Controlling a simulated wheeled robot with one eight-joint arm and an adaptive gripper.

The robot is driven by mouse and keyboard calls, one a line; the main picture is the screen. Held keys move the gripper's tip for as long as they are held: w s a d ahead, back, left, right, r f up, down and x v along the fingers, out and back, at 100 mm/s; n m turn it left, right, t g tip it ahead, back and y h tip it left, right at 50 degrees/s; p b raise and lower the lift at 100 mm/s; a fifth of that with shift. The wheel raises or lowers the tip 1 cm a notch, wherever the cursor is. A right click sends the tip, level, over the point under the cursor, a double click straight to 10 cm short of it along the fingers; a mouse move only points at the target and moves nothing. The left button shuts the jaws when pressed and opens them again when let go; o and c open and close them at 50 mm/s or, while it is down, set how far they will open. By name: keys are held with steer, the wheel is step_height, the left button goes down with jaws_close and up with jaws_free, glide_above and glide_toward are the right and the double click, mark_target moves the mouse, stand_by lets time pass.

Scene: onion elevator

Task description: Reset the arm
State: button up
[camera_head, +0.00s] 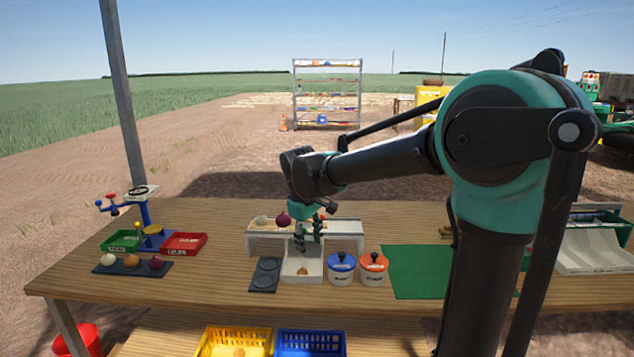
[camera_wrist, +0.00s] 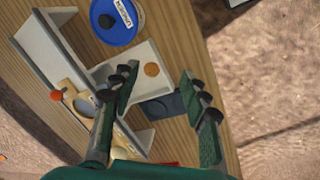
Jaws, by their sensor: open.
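My gripper (camera_head: 308,240) hangs from my bent arm above the wooden table, with its fingers pointing down over a white tray (camera_head: 289,276). Its two fingers stand wide apart in the wrist view (camera_wrist: 160,85), with nothing between them held. A small brown onion-like item (camera_head: 302,271) lies in the white tray below the fingers. It also shows in the wrist view (camera_wrist: 152,69), apart from both fingers. A dark red onion (camera_head: 283,220) and a paler one sit on the white raised stand (camera_head: 345,228) behind the gripper.
Blue (camera_head: 341,268) and orange (camera_head: 373,269) lidded pots stand right of the tray. A dark two-recess plate (camera_head: 264,275) lies left of it. A green mat (camera_head: 415,272) gives clear room at right.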

steer(key=s+d+f+m+t, duration=0.1)
steer(key=s+d+f+m, duration=0.4)
steer(key=s+d+f, duration=0.3)
steer(key=s+d+f+m+t+y, duration=0.1)
steer(key=s+d+f+m, duration=0.3)
steer(key=s+d+f, duration=0.4)
steer(key=s+d, duration=0.2)
steer(key=d, duration=0.3)
steer(key=shift+s+m, duration=0.25)
steer(key=shift+m, duration=0.15)
